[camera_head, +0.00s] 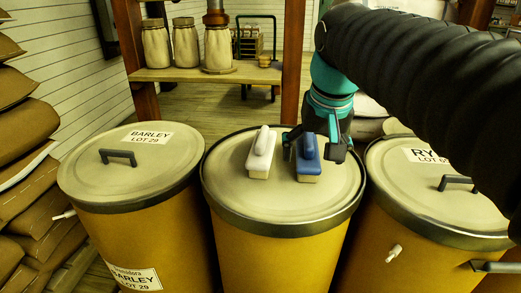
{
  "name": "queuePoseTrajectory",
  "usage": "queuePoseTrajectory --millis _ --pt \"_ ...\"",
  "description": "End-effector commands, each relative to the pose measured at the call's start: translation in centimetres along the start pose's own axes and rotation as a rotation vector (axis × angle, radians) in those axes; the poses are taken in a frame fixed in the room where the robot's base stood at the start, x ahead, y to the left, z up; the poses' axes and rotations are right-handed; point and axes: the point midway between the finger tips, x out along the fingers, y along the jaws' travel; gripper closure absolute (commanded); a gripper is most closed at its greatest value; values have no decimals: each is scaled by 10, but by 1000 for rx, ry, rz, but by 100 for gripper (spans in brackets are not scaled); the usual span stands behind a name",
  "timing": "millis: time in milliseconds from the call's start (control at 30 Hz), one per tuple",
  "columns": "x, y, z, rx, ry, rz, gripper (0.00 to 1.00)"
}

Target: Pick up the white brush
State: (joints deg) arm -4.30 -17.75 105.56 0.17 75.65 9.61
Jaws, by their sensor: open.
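The white brush (262,153) lies on the lid of the middle drum (235,190), left of a blue brush (308,158). It has a white handle and a pale bristle block. My gripper (317,153) reaches down from the upper right and is open. Its fingers are around or just behind the blue brush, to the right of the white brush. I cannot tell whether a finger touches either brush. The white brush is in full view, with nothing held in my gripper that I can see.
A barley drum (130,170) stands at left and a rye drum (440,190) at right, each with a dark lid handle. Stacked sacks (25,130) line the left edge. A wooden shelf (200,74) with several jars is behind. The front of the middle lid is clear.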

Motion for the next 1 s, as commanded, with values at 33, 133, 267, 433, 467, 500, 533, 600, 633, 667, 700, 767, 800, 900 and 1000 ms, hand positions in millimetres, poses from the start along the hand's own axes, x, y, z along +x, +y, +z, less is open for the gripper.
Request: queuePoseTrajectory --millis 33,133,267,433,467,500,533,600,633,667,700,767,800,900,1000 --pt "-2 -7 -18 7 -23 1 12" --pt "-10 -22 -49 29 -70 7 12" --pt "-15 -42 -84 55 -131 18 12" --pt "-13 -68 -121 87 -204 38 12" --pt "-12 -72 -126 92 -215 42 12" --pt "-12 -77 -132 98 -228 47 12" --pt "-11 -80 -135 103 -236 50 12" --pt "-9 -87 -142 110 -255 57 12" --pt "-9 -89 -144 113 -260 60 12" --pt "-8 -91 -146 117 -266 62 12" --pt "-7 -93 -147 120 -272 65 12" --pt "-6 -95 -149 122 -277 67 12" --pt "-4 -95 -149 124 -281 69 12" --pt "6 -95 -147 125 -283 70 12" --pt "23 -94 -141 125 -283 70 12"
